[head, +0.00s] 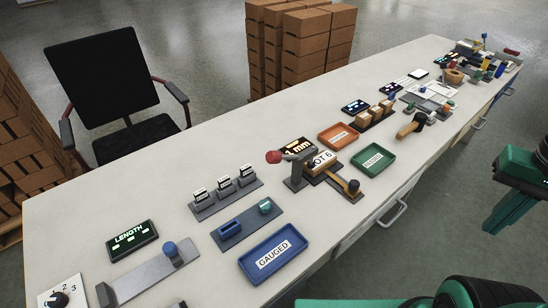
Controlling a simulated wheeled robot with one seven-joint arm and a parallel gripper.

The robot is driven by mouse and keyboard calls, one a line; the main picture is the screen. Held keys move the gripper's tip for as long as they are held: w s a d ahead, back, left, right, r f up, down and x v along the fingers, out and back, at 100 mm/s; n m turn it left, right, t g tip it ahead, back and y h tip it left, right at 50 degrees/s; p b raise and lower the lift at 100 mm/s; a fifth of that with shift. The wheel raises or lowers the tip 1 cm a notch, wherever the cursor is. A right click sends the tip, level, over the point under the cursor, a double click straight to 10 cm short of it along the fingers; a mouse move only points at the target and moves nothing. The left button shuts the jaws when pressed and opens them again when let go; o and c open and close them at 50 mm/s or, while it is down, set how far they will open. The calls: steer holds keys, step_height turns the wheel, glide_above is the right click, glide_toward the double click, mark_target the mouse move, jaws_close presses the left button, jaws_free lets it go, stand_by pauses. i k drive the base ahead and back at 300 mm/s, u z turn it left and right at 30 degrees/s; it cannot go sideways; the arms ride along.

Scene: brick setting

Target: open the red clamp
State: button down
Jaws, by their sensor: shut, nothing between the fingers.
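The red clamp (273,157) shows as a grey lever clamp with a red ball knob at the end of its arm, in the middle of the bench. Its arm reaches left from a grey upright, beside a block labelled "OT 6" (321,158). I cannot tell from this view whether the clamp presses on the block. My gripper (496,228), green and dark, is at the right edge, off the bench and well apart from the clamp. It is shut and empty.
An orange tray (338,132), a green tray (374,154) and a blue tray labelled "GAUGED" (273,250) lie around the clamp. A length display (131,235) is at left. Drawer handles (392,214) stick out in front.

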mark_target(272, 156)
steer(key=z, duration=0.4)
steer(key=k, duration=1.6)
steer(key=u, duration=1.1)
steer(key=i, duration=1)
steer(key=z, duration=0.05)
